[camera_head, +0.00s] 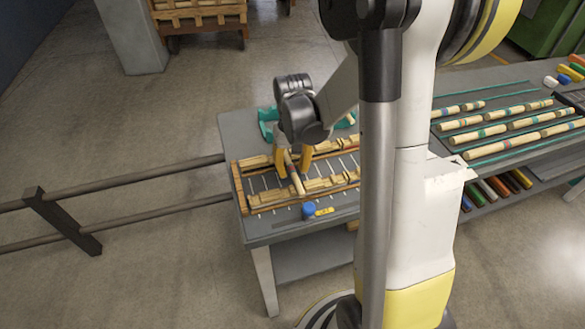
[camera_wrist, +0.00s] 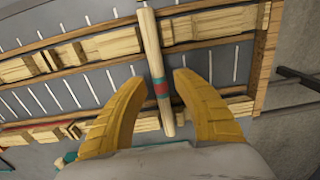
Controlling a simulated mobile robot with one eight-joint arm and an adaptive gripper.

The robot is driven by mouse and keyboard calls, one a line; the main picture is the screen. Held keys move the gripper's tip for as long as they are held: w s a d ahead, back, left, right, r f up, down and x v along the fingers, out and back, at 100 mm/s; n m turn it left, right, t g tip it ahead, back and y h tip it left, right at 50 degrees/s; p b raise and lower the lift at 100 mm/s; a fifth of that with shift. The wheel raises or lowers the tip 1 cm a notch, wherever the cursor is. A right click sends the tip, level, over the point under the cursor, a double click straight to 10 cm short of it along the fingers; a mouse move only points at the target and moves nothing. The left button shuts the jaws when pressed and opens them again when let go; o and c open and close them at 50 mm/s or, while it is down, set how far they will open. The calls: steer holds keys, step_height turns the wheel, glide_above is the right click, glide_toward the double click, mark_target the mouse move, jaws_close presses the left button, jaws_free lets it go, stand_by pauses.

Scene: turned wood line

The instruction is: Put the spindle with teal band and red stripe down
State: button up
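The spindle (camera_wrist: 151,45) is a pale turned wood rod with a teal band and a red stripe close together near its lower end in the wrist view. In the head view the spindle (camera_head: 296,179) lies across the wooden rack (camera_head: 242,202), over its rails and blocks. My gripper (camera_wrist: 158,80) has yellow fingers that stand apart, one on each side of the banded part, with a visible gap to the spindle on both sides. In the head view my gripper (camera_head: 293,164) is low over the rack. I cannot tell whether the spindle's underside touches the rails.
A blue round item (camera_head: 309,211) and a yellow piece (camera_head: 325,212) lie at the table's front edge. A teal holder (camera_head: 267,124) is behind the rack. A second table to the right carries rows of banded spindles (camera_head: 490,131). Two long rails (camera_head: 130,181) run off left.

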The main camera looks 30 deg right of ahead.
mark_target(292, 169)
step_height(292, 169, up, 12)
steer(key=p, duration=0.5)
steer(key=s+a+r+n+t, duration=0.1)
steer(key=s+a+r+t, duration=0.2)
steer(key=s+a+r, duration=0.1)
steer(key=s+a+r+n+t, duration=0.2)
steer(key=s+a+r+t, duration=0.2)
steer(key=a, duration=0.5)
steer(key=s+r, duration=0.1)
steer(key=s, duration=0.1)
steer(key=shift+s+a+r, duration=0.2)
steer(key=shift+s+a, duration=0.05)
steer(key=shift+s, duration=0.15)
